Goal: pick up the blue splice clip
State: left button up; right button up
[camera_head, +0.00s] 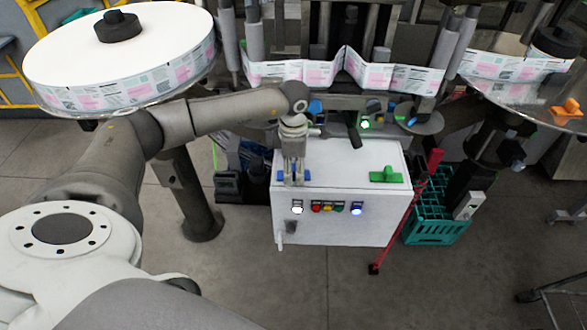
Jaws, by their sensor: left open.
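The blue splice clip (307,175) lies on top of the white control box, near its left end. My left gripper (294,181) points down over the middle of the clip and hides part of it, so blue shows on both sides of the fingers. The gripper is open. I cannot tell whether its fingers touch the clip or stand just above it. My right gripper is not in view.
A green clip (386,175) lies on the same white box (345,190), to the right. An orange clip (567,109) lies on the right reel's plate. A red bar (405,215) leans beside the box, near a teal crate (440,232). A large label reel (120,50) stands left.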

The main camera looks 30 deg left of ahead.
pick_arm(q)
jog(key=shift+f, duration=0.15)
jog(key=shift+c, duration=0.3)
jog(key=c, duration=1)
jog(key=shift+o, duration=0.2)
